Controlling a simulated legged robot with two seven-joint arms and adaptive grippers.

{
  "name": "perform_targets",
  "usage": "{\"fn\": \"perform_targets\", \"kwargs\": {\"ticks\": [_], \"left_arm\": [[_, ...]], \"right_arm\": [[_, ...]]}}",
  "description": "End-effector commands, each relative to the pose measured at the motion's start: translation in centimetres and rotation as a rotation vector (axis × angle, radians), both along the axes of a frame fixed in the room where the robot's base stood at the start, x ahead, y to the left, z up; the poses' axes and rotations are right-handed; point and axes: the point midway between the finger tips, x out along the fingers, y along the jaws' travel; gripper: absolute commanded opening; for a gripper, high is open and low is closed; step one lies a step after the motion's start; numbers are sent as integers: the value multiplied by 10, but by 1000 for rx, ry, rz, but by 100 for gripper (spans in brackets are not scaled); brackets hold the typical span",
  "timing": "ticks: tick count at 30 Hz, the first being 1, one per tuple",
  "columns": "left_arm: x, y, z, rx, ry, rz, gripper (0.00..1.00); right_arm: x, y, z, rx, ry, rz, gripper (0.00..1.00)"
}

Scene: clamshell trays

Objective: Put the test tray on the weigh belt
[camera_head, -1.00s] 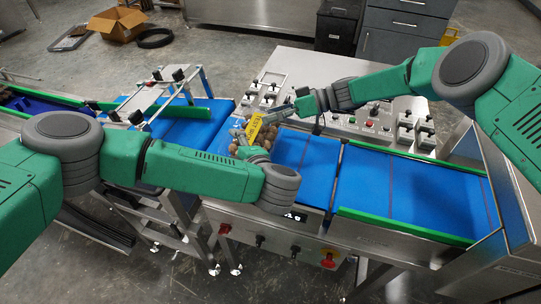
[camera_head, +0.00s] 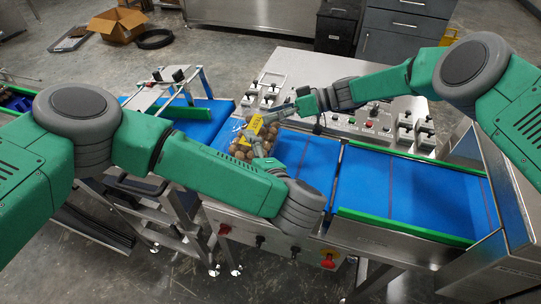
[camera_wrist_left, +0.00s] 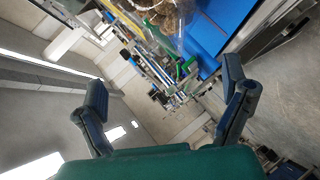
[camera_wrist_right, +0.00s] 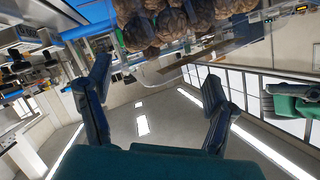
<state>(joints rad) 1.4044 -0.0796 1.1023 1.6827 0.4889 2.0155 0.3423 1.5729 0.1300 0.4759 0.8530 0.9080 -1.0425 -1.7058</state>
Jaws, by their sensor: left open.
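The test tray is a clear clamshell (camera_head: 242,152) with round brown items inside and a yellow label (camera_head: 253,126). It is at the left end of the blue belt section (camera_head: 305,158). My left gripper (camera_head: 260,143) is at its near right side, its fingers (camera_wrist_left: 168,88) wide apart with nothing between them. My right gripper (camera_head: 280,113) reaches its far right side. In the right wrist view its fingers (camera_wrist_right: 157,72) stand apart, with the brown items (camera_wrist_right: 165,22) close above the tips. Whether they hold the tray's edge is unclear.
A control panel (camera_head: 375,120) stands behind the belt. Another blue belt section (camera_head: 410,195) with green side rails is clear at the right. A metal frame (camera_head: 165,85) stands over the belt at the left.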

Motion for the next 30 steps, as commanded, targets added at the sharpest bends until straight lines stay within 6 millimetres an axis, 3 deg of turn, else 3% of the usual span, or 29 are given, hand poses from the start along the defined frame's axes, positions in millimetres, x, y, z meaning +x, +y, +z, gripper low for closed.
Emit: {"fn": "perform_targets", "kwargs": {"ticks": [16, 17, 18, 30], "left_arm": [[-13, -4, 5, 2, -1, 5, 92], [-13, -4, 5, 1, -1, 5, 92], [-13, -4, 5, 1, -1, 5, 92], [-13, -5, 5, 2, -1, 4, 92]], "right_arm": [[0, 2, 0, 0, 0, 1, 74], [0, 2, 0, 0, 0, 1, 80], [0, 2, 0, 0, 0, 1, 93], [0, -5, 1, 0, 1, -1, 93]]}}
